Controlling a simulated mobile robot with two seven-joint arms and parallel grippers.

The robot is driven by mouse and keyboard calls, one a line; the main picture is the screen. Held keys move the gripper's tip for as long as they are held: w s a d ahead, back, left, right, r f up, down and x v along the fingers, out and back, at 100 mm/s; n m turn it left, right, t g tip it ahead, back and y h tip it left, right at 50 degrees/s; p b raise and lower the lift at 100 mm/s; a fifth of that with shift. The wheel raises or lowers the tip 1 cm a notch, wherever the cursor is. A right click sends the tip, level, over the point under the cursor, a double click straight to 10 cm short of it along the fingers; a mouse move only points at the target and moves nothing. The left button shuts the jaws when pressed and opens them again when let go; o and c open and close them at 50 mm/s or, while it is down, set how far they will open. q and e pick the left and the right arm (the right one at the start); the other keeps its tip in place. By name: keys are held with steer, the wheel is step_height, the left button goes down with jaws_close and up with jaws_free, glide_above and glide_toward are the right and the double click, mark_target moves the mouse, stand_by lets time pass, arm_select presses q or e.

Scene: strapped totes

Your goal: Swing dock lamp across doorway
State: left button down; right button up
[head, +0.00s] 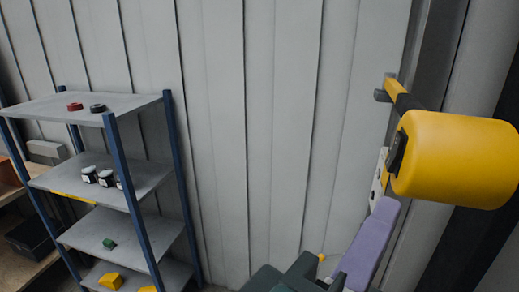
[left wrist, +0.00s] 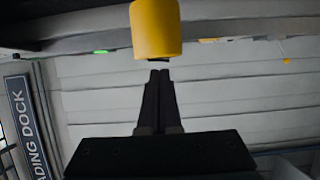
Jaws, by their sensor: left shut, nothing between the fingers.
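The dock lamp (head: 455,158) is a thick yellow cylinder at the right of the head view. It sits by a yellow and black bracket arm (head: 397,92) at the edge of the slatted door. My left gripper (head: 397,150) is at the lamp's left end, its dark fingers shut and empty. In the left wrist view the shut fingers (left wrist: 160,76) point at the lamp (left wrist: 156,28), just short of its near end in the picture. Whether they touch it I cannot tell. My right gripper is not in view.
The pale slatted door (head: 240,120) fills the middle behind. A blue-posted grey shelf rack (head: 125,107) with small items stands at the left. A loading dock sign (left wrist: 28,125) shows in the left wrist view. The space between rack and lamp looks open.

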arm_select(q)
steer(key=shift+s, duration=1.35)
